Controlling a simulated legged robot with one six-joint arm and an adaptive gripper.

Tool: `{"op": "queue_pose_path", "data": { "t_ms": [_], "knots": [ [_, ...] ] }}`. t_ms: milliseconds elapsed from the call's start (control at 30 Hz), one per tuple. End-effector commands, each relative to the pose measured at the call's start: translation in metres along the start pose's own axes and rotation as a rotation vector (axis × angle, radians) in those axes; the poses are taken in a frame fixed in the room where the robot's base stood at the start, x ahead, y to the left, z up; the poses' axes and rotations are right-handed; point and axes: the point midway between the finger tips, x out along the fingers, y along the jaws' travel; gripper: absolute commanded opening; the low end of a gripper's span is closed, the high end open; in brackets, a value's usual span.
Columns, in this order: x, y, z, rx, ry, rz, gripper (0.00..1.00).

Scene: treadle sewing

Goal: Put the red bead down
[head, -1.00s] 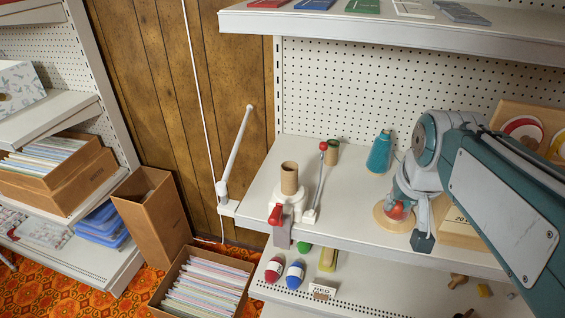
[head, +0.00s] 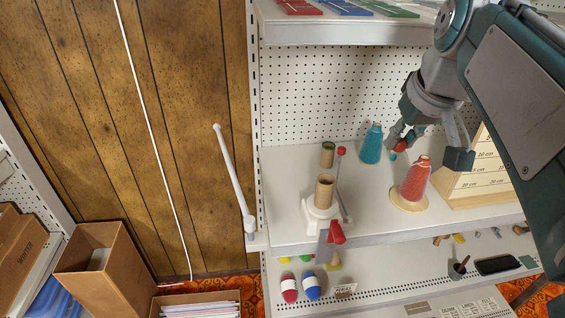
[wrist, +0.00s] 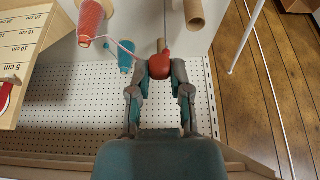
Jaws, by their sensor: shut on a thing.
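My gripper (wrist: 160,92) is shut on the red bead (wrist: 160,64), which sits between the fingertips in the wrist view. In the head view my gripper (head: 403,138) holds the bead (head: 400,146) in the air, behind and above the red thread cone (head: 414,182) and to the right of the teal thread cone (head: 371,146). A thin pinkish strand runs from the red cone (wrist: 91,20) towards the bead in the wrist view. The teal cone (wrist: 125,58) is left of the bead there.
A stepped centimetre block (head: 475,175) stands at right. A pegboard (head: 320,100) backs the shelf; another shelf overhangs it.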

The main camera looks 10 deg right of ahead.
Motion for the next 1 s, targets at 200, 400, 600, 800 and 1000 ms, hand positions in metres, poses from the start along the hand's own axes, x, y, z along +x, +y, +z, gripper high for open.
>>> {"op": "queue_pose_path", "data": {
  "t_ms": [200,400,600,800,1000],
  "knots": [
    [0.01,0.0,-0.009,0.0,-0.003,-0.008,0.11],
    [0.04,-0.038,-0.034,-0.007,-0.004,0.0,0.11],
    [0.072,-0.068,-0.053,-0.007,-0.005,0.007,0.11],
    [0.11,-0.078,-0.06,-0.002,-0.004,0.004,0.11],
    [0.127,-0.081,-0.064,0.0,-0.001,0.002,0.11]
  ]
}}
